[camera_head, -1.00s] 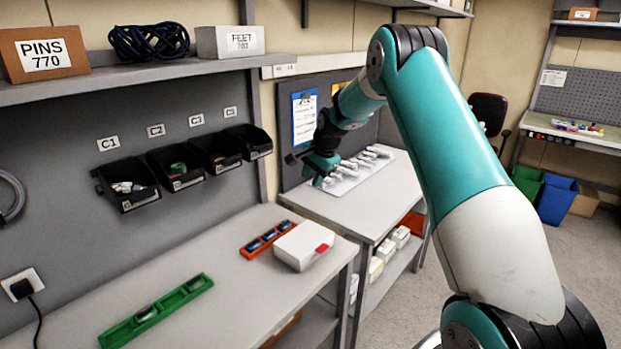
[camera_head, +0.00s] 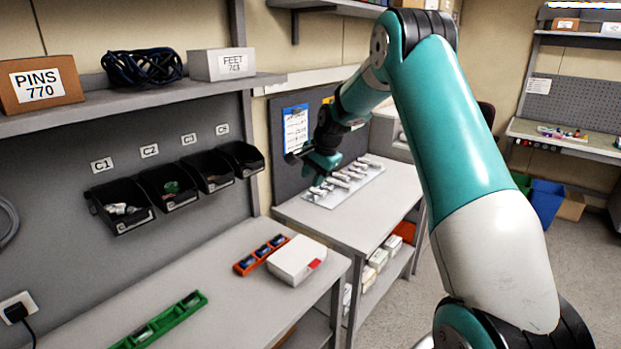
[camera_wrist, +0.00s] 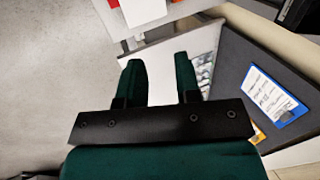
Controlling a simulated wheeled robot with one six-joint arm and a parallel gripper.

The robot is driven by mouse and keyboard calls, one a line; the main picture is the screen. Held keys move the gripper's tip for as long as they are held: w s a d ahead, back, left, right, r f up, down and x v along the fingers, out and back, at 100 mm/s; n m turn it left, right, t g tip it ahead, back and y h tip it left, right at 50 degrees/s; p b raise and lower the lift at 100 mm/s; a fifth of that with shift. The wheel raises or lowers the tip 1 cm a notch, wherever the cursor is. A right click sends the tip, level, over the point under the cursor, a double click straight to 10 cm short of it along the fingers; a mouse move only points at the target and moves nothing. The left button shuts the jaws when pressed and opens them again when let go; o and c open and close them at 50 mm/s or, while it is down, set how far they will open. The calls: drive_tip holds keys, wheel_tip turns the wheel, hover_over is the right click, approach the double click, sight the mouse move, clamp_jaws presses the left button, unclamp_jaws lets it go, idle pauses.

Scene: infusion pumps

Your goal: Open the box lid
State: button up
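A white box (camera_head: 297,260) with a red tab (camera_head: 314,264) at its front right corner sits on the near grey workbench. Its lid looks shut. My gripper (camera_head: 318,165) is up and away from the box, above the second bench to the right and behind. In the wrist view my gripper (camera_wrist: 157,62) shows two dark green fingers set apart with nothing between them.
An orange tray (camera_head: 261,255) touches or stands close beside the box's left. A green tray (camera_head: 160,322) lies nearer. Several black bins (camera_head: 120,205) hang on the wall panel. A white mat (camera_head: 340,187) with several small items lies on the far bench.

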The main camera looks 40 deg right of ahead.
drive_tip(key=shift+p+v, duration=0.4)
drive_tip(key=shift+v, duration=0.6)
drive_tip(key=b+v, duration=0.4)
drive_tip(key=v, duration=1.3)
drive_tip(key=shift+s+r, duration=0.15)
drive_tip(key=shift+s, duration=0.05)
